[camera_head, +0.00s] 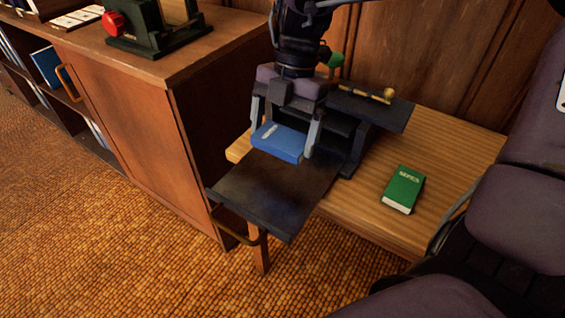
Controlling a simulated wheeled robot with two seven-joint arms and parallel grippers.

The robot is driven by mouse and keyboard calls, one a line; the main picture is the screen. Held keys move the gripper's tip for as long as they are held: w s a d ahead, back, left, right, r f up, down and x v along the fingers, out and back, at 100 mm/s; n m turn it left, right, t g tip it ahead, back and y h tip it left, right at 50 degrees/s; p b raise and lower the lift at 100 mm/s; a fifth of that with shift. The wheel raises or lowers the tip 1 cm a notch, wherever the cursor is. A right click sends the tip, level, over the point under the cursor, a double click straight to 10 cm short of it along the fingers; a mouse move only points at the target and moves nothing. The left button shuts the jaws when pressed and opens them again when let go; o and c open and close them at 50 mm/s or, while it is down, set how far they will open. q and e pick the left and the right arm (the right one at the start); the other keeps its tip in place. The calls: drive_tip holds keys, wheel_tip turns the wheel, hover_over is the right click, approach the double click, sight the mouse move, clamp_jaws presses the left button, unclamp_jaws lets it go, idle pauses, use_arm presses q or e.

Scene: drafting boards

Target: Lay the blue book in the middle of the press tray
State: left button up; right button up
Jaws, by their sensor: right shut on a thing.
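The blue book (280,144) is held flat between the two fingers of my right gripper (284,136), with white lettering on its cover. The press tray (263,196) is a dark flat plate pulled out from the press (349,140), with a brass handle at its front left. The book is over the back part of the tray, toward the press. I cannot tell how large the gap under the book is. My right gripper hides part of the press. My left gripper is not in view.
A green book (403,188) lies on the wooden bench (455,155) to the right of the press. A wooden cabinet (130,120) stands close on the left, with a dark device with a red knob (155,28) on top. The front of the tray is clear.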

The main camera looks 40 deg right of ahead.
sight(285, 133)
wheel_tip(285, 133, down, 3)
drive_tip(key=shift+f, duration=0.1)
wheel_tip(285, 133, down, 4)
drive_tip(key=shift+f+b, duration=0.1)
drive_tip(key=shift+b, duration=0.4)
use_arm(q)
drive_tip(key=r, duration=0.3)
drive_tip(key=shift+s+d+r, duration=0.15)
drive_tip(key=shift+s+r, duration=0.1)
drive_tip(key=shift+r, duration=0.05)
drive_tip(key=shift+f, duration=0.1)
use_arm(e)
drive_tip(key=o, duration=0.7)
drive_tip(key=shift+f, duration=0.1)
drive_tip(key=shift+o, duration=0.2)
drive_tip(key=shift+r, duration=0.5)
drive_tip(key=p+v, duration=0.2)
drive_tip(key=v, duration=0.8)
drive_tip(key=shift+w+d+r, duration=0.1)
drive_tip(key=shift+r, duration=0.2)
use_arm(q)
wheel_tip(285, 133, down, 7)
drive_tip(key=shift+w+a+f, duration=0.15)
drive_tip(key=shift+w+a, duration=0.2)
use_arm(e)
drive_tip(key=shift+d+r, duration=0.15)
drive_tip(key=shift+r, duration=0.15)
